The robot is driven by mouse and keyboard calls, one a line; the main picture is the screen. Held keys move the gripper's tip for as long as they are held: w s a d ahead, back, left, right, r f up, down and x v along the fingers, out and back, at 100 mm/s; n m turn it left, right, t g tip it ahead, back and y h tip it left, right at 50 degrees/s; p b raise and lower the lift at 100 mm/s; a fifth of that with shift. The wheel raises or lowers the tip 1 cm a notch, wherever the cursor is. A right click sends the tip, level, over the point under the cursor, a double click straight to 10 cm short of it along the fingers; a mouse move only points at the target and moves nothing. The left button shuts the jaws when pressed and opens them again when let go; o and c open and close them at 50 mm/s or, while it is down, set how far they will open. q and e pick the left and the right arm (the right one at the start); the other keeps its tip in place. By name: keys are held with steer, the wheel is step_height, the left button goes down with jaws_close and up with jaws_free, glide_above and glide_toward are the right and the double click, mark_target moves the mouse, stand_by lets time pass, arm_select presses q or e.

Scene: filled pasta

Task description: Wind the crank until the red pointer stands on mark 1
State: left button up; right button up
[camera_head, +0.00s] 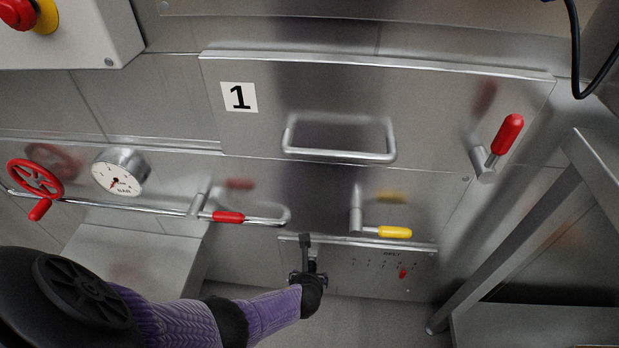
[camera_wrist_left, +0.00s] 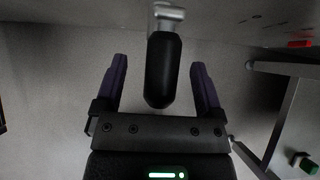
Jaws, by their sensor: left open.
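The crank (camera_head: 305,241) is on the lower steel panel, left of the scale, and its black grip shows in the head view. In the left wrist view the black crank grip (camera_wrist_left: 163,75) lies between my two purple fingers, with a gap on each side. My left gripper (camera_head: 309,270) is open around the grip; it also shows in the left wrist view (camera_wrist_left: 158,64). The red pointer (camera_head: 403,273) is towards the right end of the small scale (camera_head: 385,262). It also shows in the left wrist view (camera_wrist_left: 300,43). The mark numbers are too small to read. My right gripper is out of view.
A yellow-handled lever (camera_head: 394,232) is just above the scale. A red-handled lever (camera_head: 228,217) and rail are to the left, with a gauge (camera_head: 121,172) and red handwheel (camera_head: 36,178) beyond. A metal frame (camera_head: 520,235) stands at right. Floor below the crank is clear.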

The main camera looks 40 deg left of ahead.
arm_select(q)
steer(key=s+d+p, duration=0.2)
steer(key=s+d, duration=0.2)
steer(key=s, duration=0.3)
steer(key=shift+s+d, duration=0.3)
steer(key=shift+d, duration=0.05)
